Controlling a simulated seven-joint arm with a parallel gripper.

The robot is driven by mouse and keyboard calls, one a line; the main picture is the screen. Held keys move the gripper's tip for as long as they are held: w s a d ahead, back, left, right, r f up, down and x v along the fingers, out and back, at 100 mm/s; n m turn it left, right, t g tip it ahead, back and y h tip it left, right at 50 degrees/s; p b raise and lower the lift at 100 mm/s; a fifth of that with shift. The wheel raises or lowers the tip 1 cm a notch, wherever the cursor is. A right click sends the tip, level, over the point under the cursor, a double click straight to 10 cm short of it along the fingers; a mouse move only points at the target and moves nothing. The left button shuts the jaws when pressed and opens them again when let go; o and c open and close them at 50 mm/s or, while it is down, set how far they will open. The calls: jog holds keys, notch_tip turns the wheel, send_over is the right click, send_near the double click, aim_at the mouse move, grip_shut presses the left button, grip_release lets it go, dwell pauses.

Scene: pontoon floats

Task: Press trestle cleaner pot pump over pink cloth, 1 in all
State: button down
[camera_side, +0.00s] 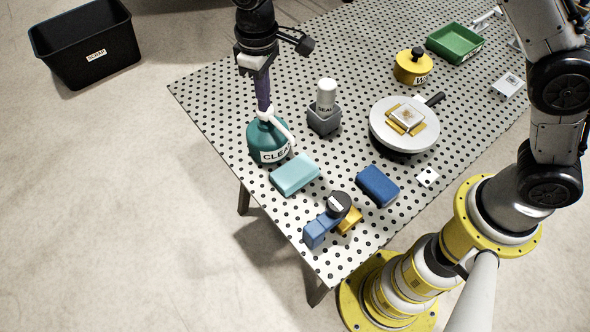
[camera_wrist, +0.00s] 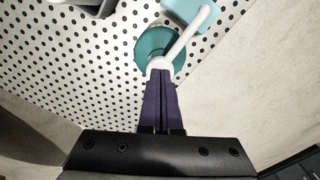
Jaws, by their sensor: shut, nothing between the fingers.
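The cleaner pot (camera_side: 262,142) is a teal round bottle with a white label reading "CLEA", standing upright near the table's left edge. Its white pump (camera_side: 283,129) has a long spout pointing toward the lower right, over or near a light-cyan block-like cloth (camera_side: 295,175). I see no pink cloth. My gripper (camera_side: 264,108) is shut and empty, pointing down with its purple fingertips at the pump's top; they look touching or very close. In the wrist view the fingertips (camera_wrist: 160,73) cover part of the pump head, with the teal pot (camera_wrist: 150,47) beneath.
A grey block with a white "SEAL" bottle (camera_side: 326,97) stands right of the pot. A dark blue block (camera_side: 377,186), a blue-and-yellow clamp-like item (camera_side: 325,222), a round plate (camera_side: 378,126) and a yellow pot (camera_side: 412,69) share the perforated table. A black bin (camera_side: 95,50) stands on the floor.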

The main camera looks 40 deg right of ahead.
jog(key=shift+f, duration=0.5)
jog(key=shift+r, duration=1.55)
notch_tip(320, 180, up, 6)
dwell(0.4)
